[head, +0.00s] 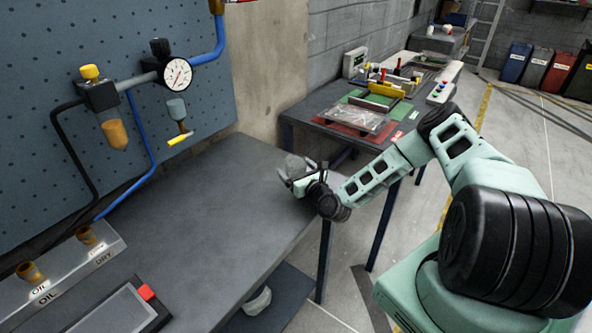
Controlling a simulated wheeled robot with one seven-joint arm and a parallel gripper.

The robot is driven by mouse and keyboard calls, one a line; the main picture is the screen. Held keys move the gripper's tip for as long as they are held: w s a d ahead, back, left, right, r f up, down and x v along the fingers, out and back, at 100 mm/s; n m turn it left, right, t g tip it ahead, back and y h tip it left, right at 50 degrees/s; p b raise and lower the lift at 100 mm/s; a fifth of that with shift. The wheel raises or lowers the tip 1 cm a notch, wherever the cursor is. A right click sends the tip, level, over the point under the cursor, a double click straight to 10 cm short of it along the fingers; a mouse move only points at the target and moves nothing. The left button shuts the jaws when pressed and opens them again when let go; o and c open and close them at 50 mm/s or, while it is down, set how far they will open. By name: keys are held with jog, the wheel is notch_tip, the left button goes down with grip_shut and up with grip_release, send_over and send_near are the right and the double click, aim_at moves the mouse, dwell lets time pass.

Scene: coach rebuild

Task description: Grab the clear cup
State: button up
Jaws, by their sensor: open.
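A clear, greyish cup (295,164) appears to stand near the right edge of the grey workbench (200,195), small in the head view. My gripper (294,180) is open and right at the cup, reaching in from the right over the bench edge. Its fingers overlap the lower part of the cup in the picture. I cannot tell whether they touch it or lie on both sides of it.
A blue pegboard (60,130) with a pressure gauge (177,75) and hoses stands behind the bench. An OIL/DRY holder (65,275) sits at the front left. A second table (315,115) holds trays and tools. The bench middle is clear.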

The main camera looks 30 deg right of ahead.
jog(key=c, duration=1.1)
jog(key=shift+o, duration=0.2)
jog(key=shift+r, duration=0.1)
